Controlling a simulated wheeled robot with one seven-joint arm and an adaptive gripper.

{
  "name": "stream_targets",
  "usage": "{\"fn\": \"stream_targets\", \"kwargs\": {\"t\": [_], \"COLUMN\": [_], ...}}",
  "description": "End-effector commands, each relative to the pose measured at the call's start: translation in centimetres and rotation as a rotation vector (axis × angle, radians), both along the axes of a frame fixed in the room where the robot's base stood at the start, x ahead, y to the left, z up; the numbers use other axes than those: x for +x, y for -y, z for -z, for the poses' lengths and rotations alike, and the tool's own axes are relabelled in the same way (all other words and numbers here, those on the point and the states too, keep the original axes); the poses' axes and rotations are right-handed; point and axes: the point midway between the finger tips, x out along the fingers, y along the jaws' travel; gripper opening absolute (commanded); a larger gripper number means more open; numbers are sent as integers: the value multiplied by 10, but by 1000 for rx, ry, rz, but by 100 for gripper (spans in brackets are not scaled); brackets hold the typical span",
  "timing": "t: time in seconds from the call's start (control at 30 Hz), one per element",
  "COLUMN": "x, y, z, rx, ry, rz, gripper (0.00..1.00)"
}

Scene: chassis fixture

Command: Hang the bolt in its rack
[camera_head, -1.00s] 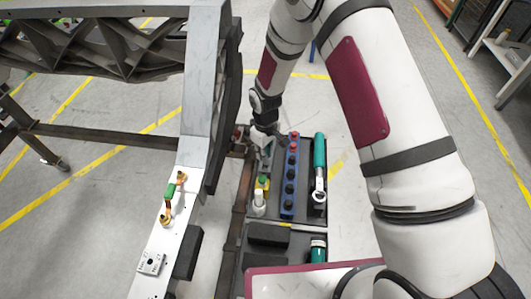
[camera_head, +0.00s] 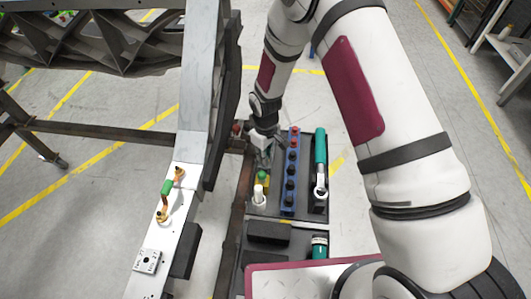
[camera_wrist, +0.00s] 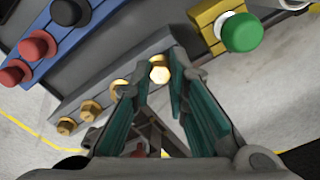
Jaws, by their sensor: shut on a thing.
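My gripper (camera_wrist: 160,88) has its teal-padded fingers closed around a brass hex-headed bolt (camera_wrist: 159,71) in the wrist view. The bolt head shows between the fingertips, at the end of a row of similar bolts along a grey rack (camera_wrist: 135,62). The shank is hidden, so I cannot tell whether the bolt is seated in the rack or just above it. In the head view my gripper (camera_head: 262,158) is over the left upper part of the tool tray (camera_head: 262,209); the bolt and its rack are hidden there.
A blue rack (camera_wrist: 62,52) with red and black round pieces runs beside the bolt rack. A yellow holder with a green knob (camera_wrist: 243,32) is close to the fingers. The chassis beam (camera_head: 193,130) with a green-handled part (camera_head: 167,187) stands left of the tray.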

Motion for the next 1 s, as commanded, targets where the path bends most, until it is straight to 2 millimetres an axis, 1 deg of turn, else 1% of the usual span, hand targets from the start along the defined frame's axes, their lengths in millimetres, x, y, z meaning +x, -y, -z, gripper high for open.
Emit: {"fn": "stream_targets", "kwargs": {"t": [0.03,0.27,0.3,0.4,0.73,1.0], "x": [1,1,1,1,0,0], "y": [0,0,0,0,0,0], "z": [3,4,4,4,1,-28], "rx": [0,0,0,0,1,1], "ry": [0,0,0,0,1,1], "rz": [0,0,0,0,0,-1], "gripper": [0,0,17,38,38,38]}}
